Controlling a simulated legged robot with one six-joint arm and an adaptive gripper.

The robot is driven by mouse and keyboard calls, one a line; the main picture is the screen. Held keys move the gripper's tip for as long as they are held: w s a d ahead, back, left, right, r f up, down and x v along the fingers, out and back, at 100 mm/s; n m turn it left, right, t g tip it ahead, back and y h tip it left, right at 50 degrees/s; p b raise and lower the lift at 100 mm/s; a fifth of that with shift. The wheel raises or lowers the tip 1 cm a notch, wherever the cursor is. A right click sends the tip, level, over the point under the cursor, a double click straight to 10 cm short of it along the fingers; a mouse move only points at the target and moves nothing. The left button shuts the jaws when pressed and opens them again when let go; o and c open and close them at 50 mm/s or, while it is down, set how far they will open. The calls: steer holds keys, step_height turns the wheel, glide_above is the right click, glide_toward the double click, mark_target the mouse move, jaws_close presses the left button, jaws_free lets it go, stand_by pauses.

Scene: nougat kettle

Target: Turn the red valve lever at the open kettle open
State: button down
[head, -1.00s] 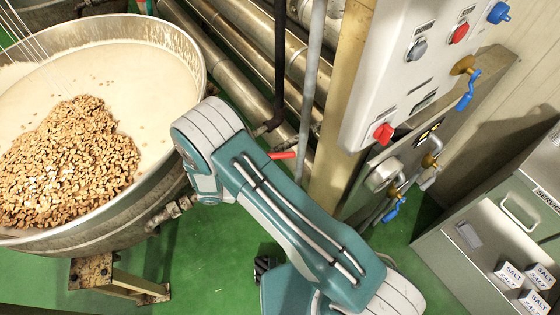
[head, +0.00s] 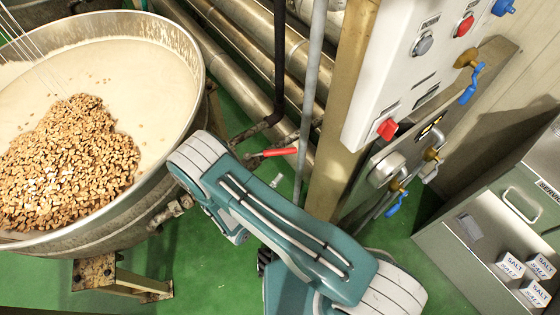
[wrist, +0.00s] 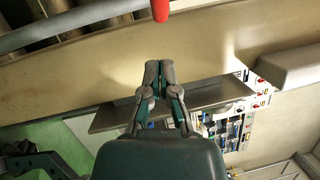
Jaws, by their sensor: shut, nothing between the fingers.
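The red valve lever (head: 281,152) shows in the head view, right of the open kettle (head: 130,215), on a dark fitting at the pipework. It points right, close to a grey upright pipe. In the wrist view the rounded end of the red lever (wrist: 160,9) enters at the top edge. My gripper (wrist: 153,72) is shut and empty in the wrist view, its fingertips below the lever end in the picture with a gap between. In the head view my teal arm hides the gripper. The kettle holds cream-coloured mass and a heap of nuts.
A tan post (head: 340,140) stands right of the lever and carries a white control box (head: 405,75) with buttons. Blue-handled taps (head: 470,85) hang beyond it. Metal pipes (head: 250,75) run behind the lever. A grey cabinet (head: 470,265) with salt boxes stands at right.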

mark_target(269, 153)
steer(key=shift+w+d+r, duration=0.1)
steer(key=shift+w+r, duration=0.05)
steer(key=shift+w, duration=0.75)
steer(key=shift+w+d+r, duration=0.15)
steer(key=shift+w+r, duration=0.05)
steer(key=shift+w, duration=0.7)
steer(key=shift+w+d+r, duration=0.1)
steer(key=shift+w+r, duration=0.05)
steer(key=shift+w, duration=0.75)
steer(key=shift+a, duration=0.15)
